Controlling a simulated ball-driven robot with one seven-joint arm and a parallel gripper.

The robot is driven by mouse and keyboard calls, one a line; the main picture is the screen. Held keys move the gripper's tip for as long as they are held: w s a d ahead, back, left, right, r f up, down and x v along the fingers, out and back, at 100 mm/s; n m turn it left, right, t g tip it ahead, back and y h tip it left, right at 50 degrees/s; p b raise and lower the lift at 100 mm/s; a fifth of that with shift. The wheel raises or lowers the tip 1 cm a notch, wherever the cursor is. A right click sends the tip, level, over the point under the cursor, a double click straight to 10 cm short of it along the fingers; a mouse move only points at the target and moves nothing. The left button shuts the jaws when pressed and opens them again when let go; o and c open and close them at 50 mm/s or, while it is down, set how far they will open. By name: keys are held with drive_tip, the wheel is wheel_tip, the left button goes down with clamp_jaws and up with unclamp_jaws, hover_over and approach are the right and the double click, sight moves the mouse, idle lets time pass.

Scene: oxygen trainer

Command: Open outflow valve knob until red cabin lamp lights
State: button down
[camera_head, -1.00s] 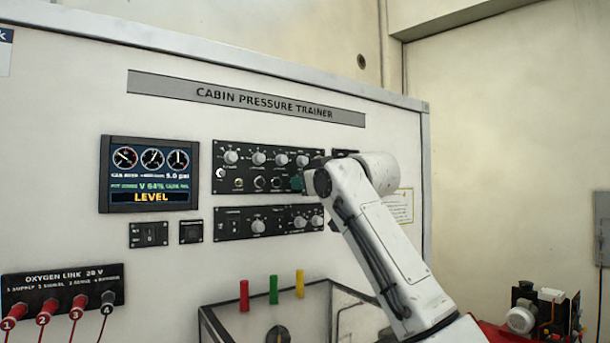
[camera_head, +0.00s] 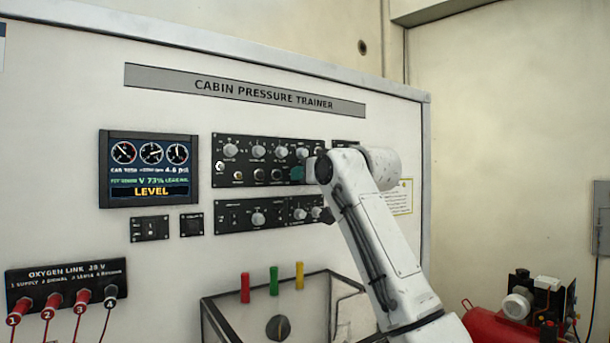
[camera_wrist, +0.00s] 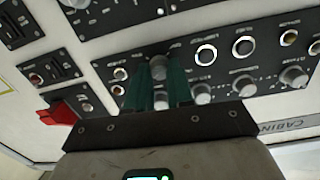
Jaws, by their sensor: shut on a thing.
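My gripper is on the upper black panel (camera_head: 225,181) of the cabin pressure trainer. In the wrist view its green fingers (camera_wrist: 158,82) are closed on either side of a grey knob (camera_wrist: 158,66), whose label I cannot read. In the head view only a bit of green finger (camera_head: 297,175) shows and my arm hides the knob. Round lamps or buttons (camera_head: 259,175) sit in a row on this panel; in the wrist view one has a bright white ring (camera_wrist: 206,54). I see no clearly lit red lamp. The display (camera_head: 149,168) reads about V 73% and 4.8 psi, with LEVEL in yellow.
Other knobs (camera_head: 258,151) stand close to my gripper. A second knob panel (camera_head: 235,217) lies below. A red guard (camera_wrist: 58,113) is near in the wrist view.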

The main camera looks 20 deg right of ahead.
drive_tip(key=c, duration=1)
unclamp_jaws()
drive_tip(key=b+v, duration=0.4)
drive_tip(key=v, duration=0.6)
drive_tip(key=shift+s+d+b, duration=0.2)
drive_tip(key=shift+s+b, duration=0.1)
drive_tip(key=shift+s, duration=0.05)
drive_tip(key=shift+s+f, duration=0.1)
